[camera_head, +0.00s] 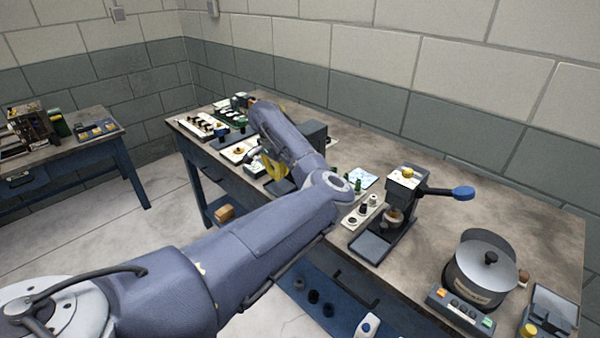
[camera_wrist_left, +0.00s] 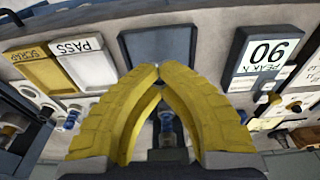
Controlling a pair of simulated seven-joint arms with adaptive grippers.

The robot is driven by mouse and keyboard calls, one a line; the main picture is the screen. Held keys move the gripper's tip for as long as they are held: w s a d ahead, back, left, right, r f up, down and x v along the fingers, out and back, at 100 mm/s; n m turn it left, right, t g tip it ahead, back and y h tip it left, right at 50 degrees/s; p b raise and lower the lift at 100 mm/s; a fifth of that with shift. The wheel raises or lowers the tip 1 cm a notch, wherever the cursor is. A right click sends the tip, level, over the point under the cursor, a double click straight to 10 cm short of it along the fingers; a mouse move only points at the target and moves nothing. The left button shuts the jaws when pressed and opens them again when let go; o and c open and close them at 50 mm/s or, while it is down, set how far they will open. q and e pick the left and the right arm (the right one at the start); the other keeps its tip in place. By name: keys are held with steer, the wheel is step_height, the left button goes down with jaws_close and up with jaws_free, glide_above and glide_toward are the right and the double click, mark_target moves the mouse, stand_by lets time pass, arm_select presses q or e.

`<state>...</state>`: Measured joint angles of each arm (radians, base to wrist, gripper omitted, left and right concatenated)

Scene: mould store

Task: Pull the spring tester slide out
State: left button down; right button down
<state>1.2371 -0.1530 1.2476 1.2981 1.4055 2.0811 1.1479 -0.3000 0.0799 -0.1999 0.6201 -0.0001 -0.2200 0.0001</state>
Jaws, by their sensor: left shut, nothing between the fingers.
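My left gripper (camera_head: 272,170) has yellow fingers. It is low beside my forearm, over the left half of the workbench. In the left wrist view the fingertips (camera_wrist_left: 158,76) meet with nothing between them. A narrow dark and blue part (camera_wrist_left: 166,125) shows through the gap between the fingers. I cannot tell if it belongs to the slide. In the head view my arm hides most of this area.
White PASS (camera_wrist_left: 85,62) and yellow SCRAP (camera_wrist_left: 45,72) trays are left of the fingers. A press with a blue-tipped lever (camera_head: 462,193) and a lidded pot (camera_head: 480,272) stand right on the workbench (camera_head: 450,180). A second table (camera_head: 75,145) is at left. The back strip of workbench is clear.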

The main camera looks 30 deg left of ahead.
arm_select(q)
steer(key=shift+s+a, duration=0.2)
steer(key=shift+s, duration=0.6)
steer(key=shift+s, duration=0.1)
steer(key=shift+s+a, duration=0.25)
steer(key=shift+s, duration=0.65)
steer(key=shift+s+a, duration=0.2)
steer(key=shift+s, duration=0.7)
steer(key=shift+s, duration=0.15)
steer(key=shift+s+a, duration=0.25)
steer(key=shift+s, duration=0.65)
steer(key=shift+s+a, duration=0.25)
steer(key=shift+s, duration=0.65)
steer(key=shift+s, duration=0.15)
steer(key=shift+s+a, duration=0.25)
steer(key=shift+s, duration=0.65)
steer(key=shift+s+a, duration=0.25)
steer(key=shift+s, duration=0.65)
steer(key=shift+s, duration=0.15)
steer(key=shift+s+a, duration=0.25)
steer(key=shift+s, duration=0.65)
steer(key=shift+s+a, duration=0.25)
steer(key=shift+s, duration=0.65)
